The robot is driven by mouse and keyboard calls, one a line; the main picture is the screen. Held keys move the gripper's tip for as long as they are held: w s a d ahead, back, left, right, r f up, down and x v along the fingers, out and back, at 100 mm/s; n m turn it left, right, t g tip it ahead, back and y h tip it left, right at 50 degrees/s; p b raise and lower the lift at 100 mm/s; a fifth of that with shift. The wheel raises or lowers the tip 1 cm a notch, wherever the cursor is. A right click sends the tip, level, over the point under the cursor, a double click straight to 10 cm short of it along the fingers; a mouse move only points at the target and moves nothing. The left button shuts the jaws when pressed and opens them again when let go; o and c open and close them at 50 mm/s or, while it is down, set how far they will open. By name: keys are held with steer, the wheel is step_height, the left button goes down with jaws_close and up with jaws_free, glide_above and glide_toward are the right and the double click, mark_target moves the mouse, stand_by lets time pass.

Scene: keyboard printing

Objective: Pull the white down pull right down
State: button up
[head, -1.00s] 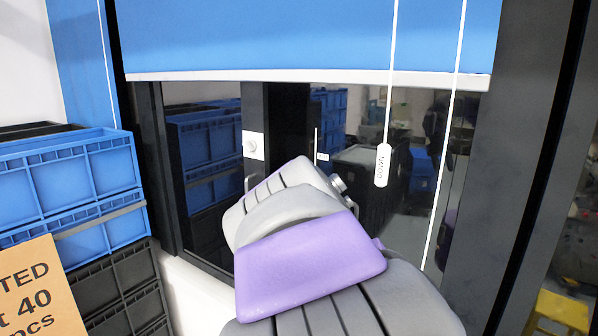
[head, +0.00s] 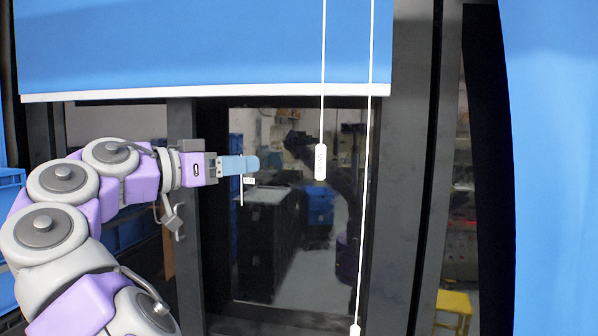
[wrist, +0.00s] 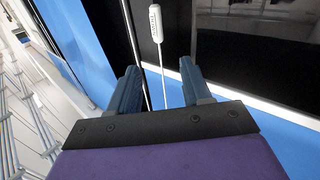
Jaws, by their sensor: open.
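The white down pull (head: 320,162) hangs upright on a thin white cord in front of the dark window in the head view, below the blue blind's lower edge. Its lettering is too small to read now. My gripper (head: 250,163) points right, to the left of the pull, at about the same height in the picture. The wrist view shows my gripper (wrist: 160,78) open, with nothing held between its two blue fingers. The white pull (wrist: 155,22) lies beyond the fingertips there, its cord running back toward the gap between them. They do not touch.
A second, longer white cord hangs to the right, with a white pull (head: 355,330) at the bottom edge. The blue blind (head: 200,45) has a white bottom bar. Dark frame posts (head: 412,170) stand at right. A yellow stool (head: 453,305) is at lower right.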

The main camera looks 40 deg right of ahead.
steer(key=b, duration=0.2)
glide_toward(322, 160)
steer(key=w, duration=0.1)
steer(key=d, duration=1.3)
steer(key=shift+w+d+f+m, duration=0.25)
steer(key=shift+d+f+m, duration=0.1)
steer(key=shift+d+m, duration=0.05)
steer(key=a, duration=0.4)
steer(key=a+r, duration=0.1)
steer(key=a, duration=0.1)
steer(key=shift+c, duration=0.2)
steer(key=shift+a, duration=0.2)
steer(key=shift+c, duration=0.8)
steer(key=shift+d, duration=0.25)
steer(key=shift+c, duration=0.8)
steer(key=d, duration=0.2)
steer(key=shift+s+d+f, duration=0.2)
steer(key=shift+d, duration=0.1)
steer(key=c, duration=0.3)
steer(key=shift+w+d+f, duration=0.1)
steer(key=shift+w+d, duration=0.05)
steer(key=shift+d, duration=0.15)
jaws_close()
